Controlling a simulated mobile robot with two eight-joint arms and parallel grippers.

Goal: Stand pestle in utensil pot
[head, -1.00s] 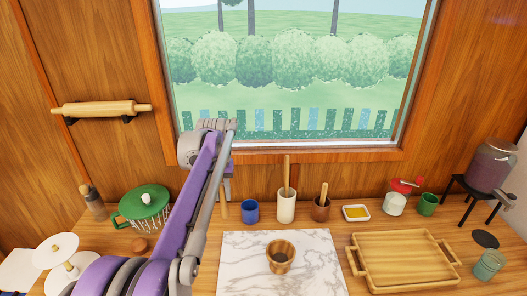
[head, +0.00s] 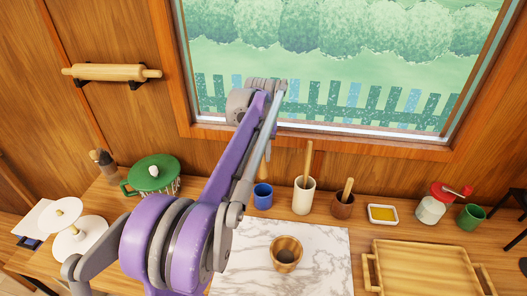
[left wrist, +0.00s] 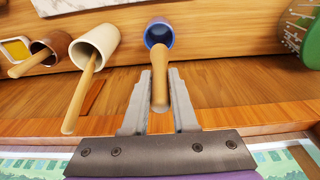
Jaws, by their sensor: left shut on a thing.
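My left gripper (left wrist: 160,88) is shut on the wooden pestle (left wrist: 160,92). In the left wrist view the pestle's far end overlaps the rim of the blue cup (left wrist: 158,33); I cannot tell whether it is inside or just above. In the head view my own arm hides most of the gripper, close to the blue cup (head: 263,197). The tall cream pot (head: 303,199) beside it holds a slim wooden utensil (head: 309,160); the pot also shows in the left wrist view (left wrist: 97,40). Which vessel is the utensil pot is not marked. My right gripper is out of view.
A brown pot (head: 342,207) with a wooden handle stands right of the cream pot. A wooden mortar (head: 286,254) sits on a marble board (head: 325,275). A wooden tray (head: 420,246), yellow dish (head: 383,214) and green colander (head: 153,170) are nearby. The window wall stands close behind.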

